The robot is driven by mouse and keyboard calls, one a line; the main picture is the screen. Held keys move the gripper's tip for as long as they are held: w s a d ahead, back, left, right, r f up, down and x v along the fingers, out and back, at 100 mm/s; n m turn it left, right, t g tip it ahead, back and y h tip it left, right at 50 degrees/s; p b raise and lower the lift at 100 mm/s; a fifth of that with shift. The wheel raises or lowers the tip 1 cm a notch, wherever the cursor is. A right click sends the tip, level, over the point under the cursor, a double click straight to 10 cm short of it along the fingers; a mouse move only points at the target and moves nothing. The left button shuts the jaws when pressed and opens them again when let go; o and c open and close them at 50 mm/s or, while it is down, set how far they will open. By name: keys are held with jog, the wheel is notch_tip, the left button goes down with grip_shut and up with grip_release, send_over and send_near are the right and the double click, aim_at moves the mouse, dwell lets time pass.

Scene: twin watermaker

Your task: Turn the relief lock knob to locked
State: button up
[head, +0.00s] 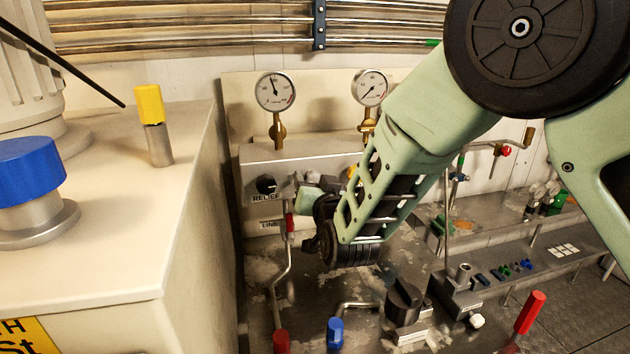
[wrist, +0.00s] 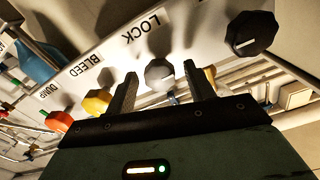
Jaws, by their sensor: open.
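The grey relief lock knob (wrist: 160,73) is on the pale panel beside the word LOCK in the wrist view. My gripper (wrist: 159,69) is open, and its two fingers appear on either side of this knob. I cannot tell how deep the fingers reach or whether they touch it. No pointer mark or locked position on the knob is clear. In the head view my gripper (head: 308,194) is at the panel front (head: 254,155), right of the black RELIEF knob (head: 266,184), and my arm hides much of that area.
The RELIEF knob also shows in the wrist view (wrist: 252,33). A yellow knob (wrist: 97,102) by BLEED and an orange knob (wrist: 58,121) by DUMP are on the other side. Two gauges (head: 275,91) rise above the panel. A pipe with a red fitting (head: 290,222) runs below.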

jog(key=c, duration=1)
jog(key=shift+o, duration=0.2)
jog(key=shift+f+m+b, duration=0.2)
jog(key=shift+m+b, duration=0.1)
jog(key=shift+b, duration=0.35)
jog(key=m+b, duration=1.7)
jog(key=b, duration=0.9)
jog(key=shift+m+b, duration=0.3)
jog(key=shift+b, duration=0.05)
